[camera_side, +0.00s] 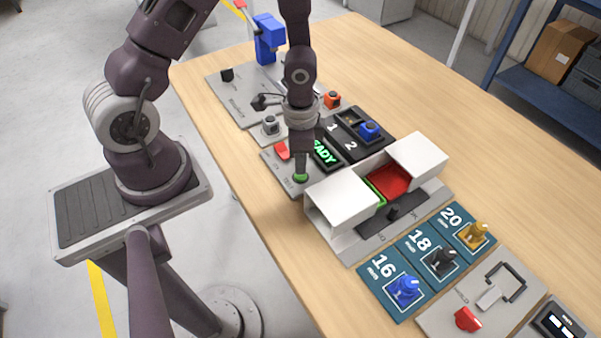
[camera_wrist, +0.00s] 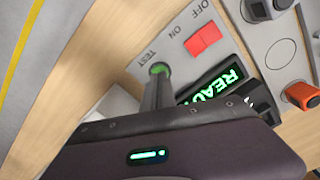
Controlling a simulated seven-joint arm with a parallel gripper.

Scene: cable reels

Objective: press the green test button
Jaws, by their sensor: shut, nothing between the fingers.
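The green test button (camera_side: 301,177) is a round button at the near corner of a grey panel, just under my gripper in the side view. In the wrist view the green button (camera_wrist: 158,69) shows beside the printed word TEST, partly covered by the fingers. My gripper (camera_side: 300,171) is shut and empty, pointing down, with its fingertips over the button. In the wrist view the fingertips (camera_wrist: 157,77) overlap the button's near edge. I cannot tell whether they touch it or press it down. The panel's display (camera_side: 325,152) reads READY in green.
A red switch (camera_side: 282,150) marked ON and OFF sits beside the button. A white-sided fixture with a red block (camera_side: 388,182) stands close to the right. Numbered plates with coloured connectors, such as the blue one (camera_side: 404,290), lie nearer. Bare wooden table (camera_side: 245,185) lies left of the panel.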

